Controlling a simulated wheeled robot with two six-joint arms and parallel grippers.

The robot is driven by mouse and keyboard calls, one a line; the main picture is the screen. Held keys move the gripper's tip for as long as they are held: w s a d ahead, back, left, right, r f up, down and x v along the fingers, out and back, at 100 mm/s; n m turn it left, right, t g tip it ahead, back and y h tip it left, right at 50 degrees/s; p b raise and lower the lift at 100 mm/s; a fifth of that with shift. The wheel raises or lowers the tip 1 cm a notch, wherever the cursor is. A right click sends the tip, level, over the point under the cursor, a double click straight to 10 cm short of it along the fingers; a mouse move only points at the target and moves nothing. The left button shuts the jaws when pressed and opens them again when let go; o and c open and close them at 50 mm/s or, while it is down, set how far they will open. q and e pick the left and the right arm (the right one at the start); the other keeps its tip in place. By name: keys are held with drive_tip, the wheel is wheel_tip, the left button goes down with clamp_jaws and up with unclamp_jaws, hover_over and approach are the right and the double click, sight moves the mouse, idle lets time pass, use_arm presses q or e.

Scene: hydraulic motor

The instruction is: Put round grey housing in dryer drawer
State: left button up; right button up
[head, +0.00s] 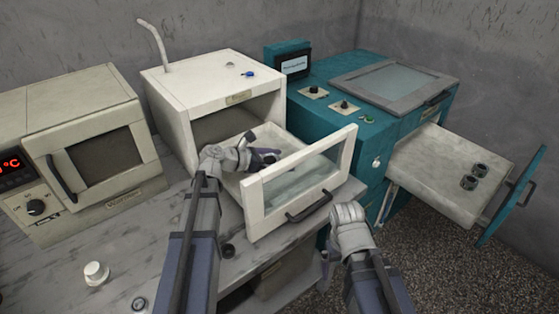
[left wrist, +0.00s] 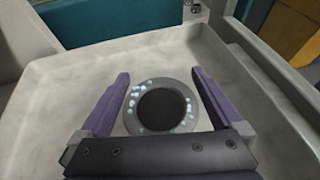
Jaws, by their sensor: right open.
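The round grey housing (left wrist: 160,107) is a ring with a dark centre and pale blue droplets on its rim. It is in the pale drawer (left wrist: 75,85), between the two purple fingers of my left gripper (left wrist: 160,72). The fingers are spread, with only slight gaps beside the ring. In the head view, the dryer drawer (head: 252,198) is pulled out of the white box (head: 215,80), and my left gripper (head: 266,157) reaches into it. The housing is hidden there. My right gripper (head: 326,265) is open, low in front of the drawer, partly hidden by its arm.
A teal machine (head: 330,95) stands to the right; its open drawer (head: 425,175) holds two dark round parts (head: 475,175). An oven (head: 75,150) stands left.

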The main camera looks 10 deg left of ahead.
use_arm(q)
drive_tip(key=shift+r, duration=0.1)
drive_tip(key=shift+s+a+r+p, duration=0.2)
drive_tip(key=shift+r+p, duration=0.05)
drive_tip(key=shift+p, duration=0.1)
drive_tip(key=p+v, duration=0.4)
drive_tip(key=v, duration=0.6)
drive_tip(key=shift+a+r, duration=0.15)
drive_tip(key=shift+s+a+r, duration=0.1)
drive_tip(key=shift+s+a, duration=0.3)
drive_tip(key=shift+c, duration=0.3)
